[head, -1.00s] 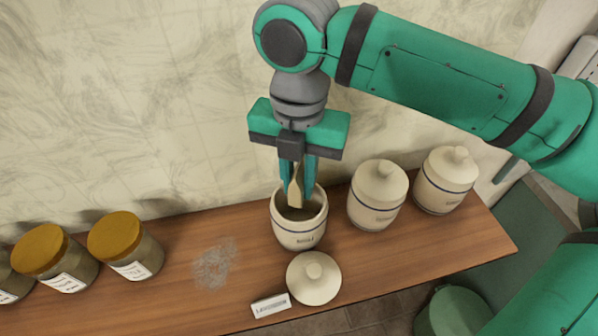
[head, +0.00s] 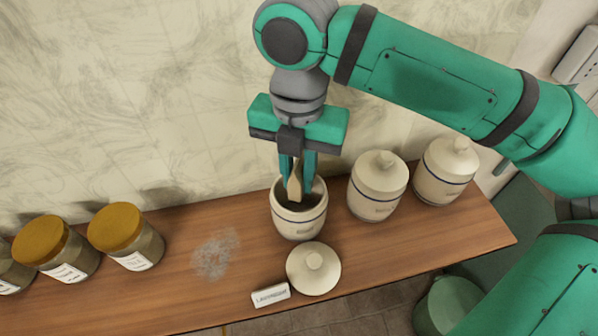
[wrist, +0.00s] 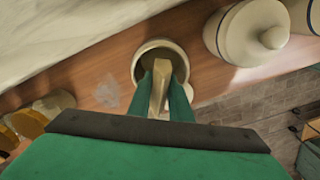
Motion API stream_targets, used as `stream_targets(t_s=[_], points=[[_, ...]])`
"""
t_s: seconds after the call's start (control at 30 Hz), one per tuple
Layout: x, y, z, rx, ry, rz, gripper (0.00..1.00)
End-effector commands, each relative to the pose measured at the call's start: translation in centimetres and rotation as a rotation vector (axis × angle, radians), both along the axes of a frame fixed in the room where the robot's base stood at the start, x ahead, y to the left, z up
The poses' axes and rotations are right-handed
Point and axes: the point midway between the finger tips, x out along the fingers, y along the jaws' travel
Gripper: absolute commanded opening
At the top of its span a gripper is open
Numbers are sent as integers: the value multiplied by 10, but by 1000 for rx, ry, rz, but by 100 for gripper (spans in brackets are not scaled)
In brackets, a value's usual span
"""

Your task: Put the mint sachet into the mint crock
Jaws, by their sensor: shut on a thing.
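My gripper (head: 298,192) is shut on the sachet (head: 294,184), a small tan pouch. It points down into the mouth of an open cream crock with a blue band (head: 299,226), with the fingertips and the sachet's lower end at or inside the rim. In the wrist view the sachet (wrist: 159,92) sits between the fingers over the crock's opening (wrist: 160,45). A loose cream lid (head: 313,268) lies on the shelf in front of this crock. The crock's label is too small to read for certain.
Two lidded crocks stand to the right, one near (head: 377,186) and one farther (head: 444,172). Jars with yellow lids (head: 126,237) stand at the left. A small name card (head: 270,295) lies by the lid. A whitish smudge (head: 215,255) marks the wooden shelf (head: 190,290).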

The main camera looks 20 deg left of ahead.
Motion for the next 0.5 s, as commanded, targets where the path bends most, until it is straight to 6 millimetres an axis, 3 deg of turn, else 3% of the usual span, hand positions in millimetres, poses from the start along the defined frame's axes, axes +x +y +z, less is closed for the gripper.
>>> stream_targets(t_s=[0.4,0.43,0.5], points=[[0,0,0,0,0,0,0],[0,0,0,0,0,0,25],[0,0,0,0,0,0,40]])
